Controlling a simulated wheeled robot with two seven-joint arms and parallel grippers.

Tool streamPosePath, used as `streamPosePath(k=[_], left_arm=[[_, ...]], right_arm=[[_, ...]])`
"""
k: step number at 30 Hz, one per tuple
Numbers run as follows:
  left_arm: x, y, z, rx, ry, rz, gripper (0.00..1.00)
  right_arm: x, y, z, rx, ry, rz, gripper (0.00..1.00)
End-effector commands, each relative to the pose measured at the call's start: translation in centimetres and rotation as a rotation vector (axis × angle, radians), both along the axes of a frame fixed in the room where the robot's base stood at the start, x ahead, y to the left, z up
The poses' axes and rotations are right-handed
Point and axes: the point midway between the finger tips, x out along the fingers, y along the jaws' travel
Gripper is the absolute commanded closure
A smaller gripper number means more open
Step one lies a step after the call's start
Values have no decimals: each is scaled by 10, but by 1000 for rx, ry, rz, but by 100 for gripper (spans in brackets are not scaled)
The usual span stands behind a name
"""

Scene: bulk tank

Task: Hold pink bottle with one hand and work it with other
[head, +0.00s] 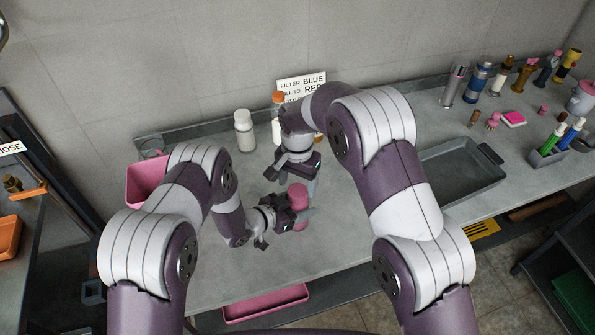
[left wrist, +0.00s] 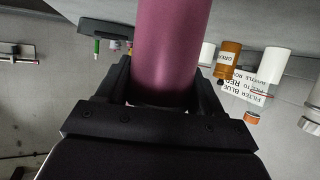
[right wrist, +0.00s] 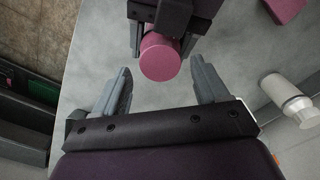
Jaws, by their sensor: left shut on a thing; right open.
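The pink bottle (head: 298,200) stands near the middle of the bench in the head view. My left gripper (head: 286,212) is shut on it from the left. In the left wrist view the pink bottle (left wrist: 168,50) is between the two dark fingers. My right gripper (head: 300,172) is above and behind the bottle, pointing down. In the right wrist view my right gripper (right wrist: 160,90) is open and empty, and the round pink top of the bottle (right wrist: 160,58) lies just beyond its fingertips, apart from them. The bottle's lower part is hidden in that view.
White bottles (head: 244,130) and an orange-capped bottle (head: 278,98) stand by the back wall near a sign (head: 302,85). A pink bin (head: 146,183) is at left. A grey tray (head: 460,175) lies right. Several flasks and tools fill the far right. The bench front is clear.

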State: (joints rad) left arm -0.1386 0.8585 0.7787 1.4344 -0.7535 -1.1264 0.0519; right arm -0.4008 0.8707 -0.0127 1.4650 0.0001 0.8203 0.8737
Motion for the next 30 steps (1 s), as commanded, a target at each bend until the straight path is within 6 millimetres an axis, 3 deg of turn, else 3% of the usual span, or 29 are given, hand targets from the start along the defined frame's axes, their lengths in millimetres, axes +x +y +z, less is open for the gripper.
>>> streamPosePath(k=[6, 14, 19, 20, 25, 30], left_arm=[[0, 0, 0, -1, -1, 0, 100], [0, 0, 0, -1, -1, 0, 100], [0, 0, 0, -1, -1, 0, 100], [0, 0, 0, -1, -1, 0, 100], [0, 0, 0, -1, -1, 0, 100], [0, 0, 0, -1, -1, 0, 100]], right_arm=[[0, 0, -26, 0, 0, 1, 27], [0, 0, -28, 0, -1, 2, 27], [0, 0, -28, 0, -1, 2, 79], [0, 0, -28, 0, -1, 2, 84], [0, 0, -28, 0, -1, 29, 84], [0, 0, -28, 1, -1, 267, 84]])
